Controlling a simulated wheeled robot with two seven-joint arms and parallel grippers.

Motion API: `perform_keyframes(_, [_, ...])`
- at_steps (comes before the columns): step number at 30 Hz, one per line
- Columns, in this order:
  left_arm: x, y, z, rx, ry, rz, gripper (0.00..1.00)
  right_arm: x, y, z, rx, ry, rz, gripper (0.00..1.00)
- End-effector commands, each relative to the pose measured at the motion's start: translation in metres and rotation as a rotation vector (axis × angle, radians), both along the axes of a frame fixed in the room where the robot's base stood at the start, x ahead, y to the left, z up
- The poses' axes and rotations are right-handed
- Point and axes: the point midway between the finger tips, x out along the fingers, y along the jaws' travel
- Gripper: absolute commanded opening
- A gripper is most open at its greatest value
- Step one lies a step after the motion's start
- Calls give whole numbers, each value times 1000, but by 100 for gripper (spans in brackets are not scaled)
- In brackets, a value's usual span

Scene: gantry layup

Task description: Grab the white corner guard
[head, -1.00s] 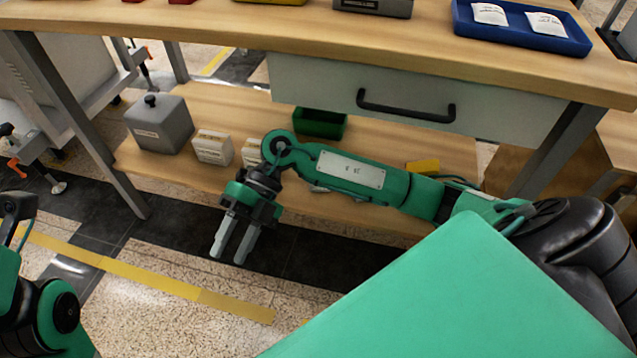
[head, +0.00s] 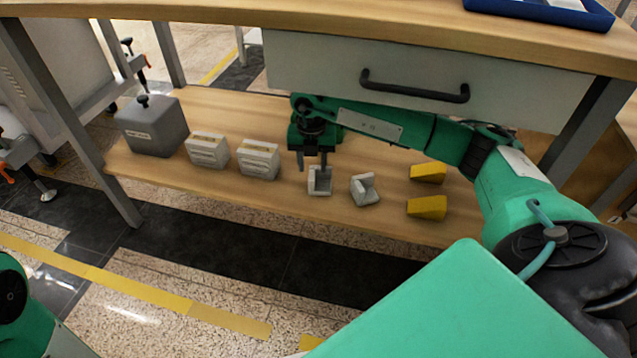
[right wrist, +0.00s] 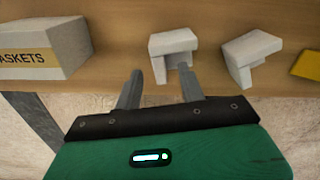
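Two white corner guards lie on the wooden lower shelf. The left corner guard (head: 320,184) is just below my right gripper (head: 311,162) in the head view, and the other corner guard (head: 364,189) lies to its right. In the right wrist view, the left corner guard (right wrist: 172,42) is just beyond the open fingers of my right gripper (right wrist: 160,78). The right finger overlaps its notch in the picture; I cannot tell whether they touch. The other corner guard (right wrist: 251,52) is off to the right. Nothing is held. My left gripper is out of view.
Two white gasket boxes (head: 207,151) (head: 259,160) and a grey lidded box (head: 152,127) stand left on the shelf (head: 226,108). Two yellow wedges (head: 428,173) (head: 427,208) lie right. The bench drawer (head: 300,68) and table top hang above the arm.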

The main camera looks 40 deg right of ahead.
Motion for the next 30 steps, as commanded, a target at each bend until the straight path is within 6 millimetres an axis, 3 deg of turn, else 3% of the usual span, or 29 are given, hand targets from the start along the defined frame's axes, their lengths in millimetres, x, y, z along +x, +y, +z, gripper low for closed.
perform_keyframes(9, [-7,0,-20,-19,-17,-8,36,1,1,-41,1,2,1,40])
perform_keyframes(19, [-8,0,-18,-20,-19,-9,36,1,1,-45,2,1,2,40])
perform_keyframes(25, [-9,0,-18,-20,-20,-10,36,1,1,-45,2,1,2,1])
perform_keyframes(30, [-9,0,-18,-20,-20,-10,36,1,1,-45,1,0,2,0])
